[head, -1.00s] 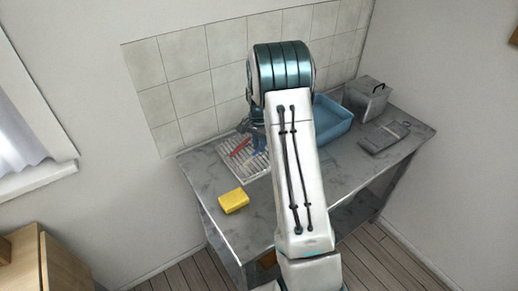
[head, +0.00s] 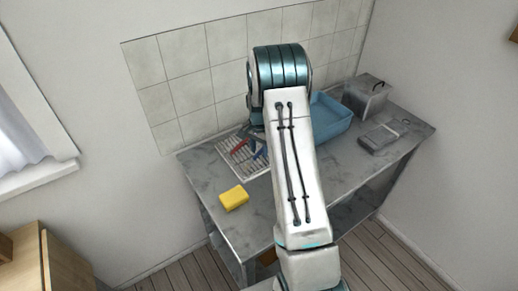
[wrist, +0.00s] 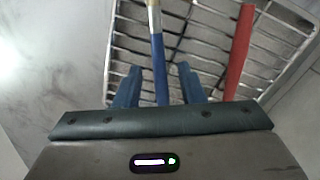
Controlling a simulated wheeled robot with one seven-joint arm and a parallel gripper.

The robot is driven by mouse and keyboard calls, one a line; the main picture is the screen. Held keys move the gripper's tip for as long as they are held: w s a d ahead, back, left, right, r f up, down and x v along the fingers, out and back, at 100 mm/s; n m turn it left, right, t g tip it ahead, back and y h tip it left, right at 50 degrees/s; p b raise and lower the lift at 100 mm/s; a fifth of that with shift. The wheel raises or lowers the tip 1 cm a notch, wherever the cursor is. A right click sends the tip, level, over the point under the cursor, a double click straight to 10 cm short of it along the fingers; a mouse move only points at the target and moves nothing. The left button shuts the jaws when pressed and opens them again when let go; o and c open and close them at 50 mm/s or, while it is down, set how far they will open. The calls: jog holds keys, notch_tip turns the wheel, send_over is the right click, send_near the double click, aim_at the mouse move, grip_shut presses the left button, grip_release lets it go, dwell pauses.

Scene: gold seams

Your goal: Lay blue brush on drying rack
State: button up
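The blue brush (wrist: 161,62) lies across the wire drying rack (wrist: 205,48) in the wrist view, with a gold band near its far end. In the head view a bit of the brush (head: 260,152) shows on the rack (head: 236,160) beside my arm. My gripper (wrist: 160,75) is open; its two blue fingers stand on either side of the brush handle, with gaps on both sides. In the head view my arm hides most of the gripper.
A red-handled tool (wrist: 239,50) lies on the rack to the right of the brush. A yellow sponge (head: 233,197) is on the grey counter (head: 205,175). A blue basin (head: 330,118), a metal box (head: 367,96) and a flat grey object (head: 383,135) are to the right.

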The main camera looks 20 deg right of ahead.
aim_at(259, 152)
notch_tip(259, 152, up, 12)
jog(key=b, duration=0.2)
jog(key=s+a+r+n, duration=0.2)
jog(key=s+a+r, duration=0.2)
jog(key=s+r, duration=0.15)
jog(key=s+a+r+n+t, duration=0.1)
jog(key=s+a+n, duration=0.3)
jog(key=s, duration=0.8)
jog(key=s+a+r+n+t, duration=0.2)
jog(key=s+a+n, duration=0.3)
jog(key=s, duration=0.8)
jog(key=shift+a+r, duration=0.2)
jog(key=shift+r, duration=0.6)
jog(key=shift+s, duration=0.1)
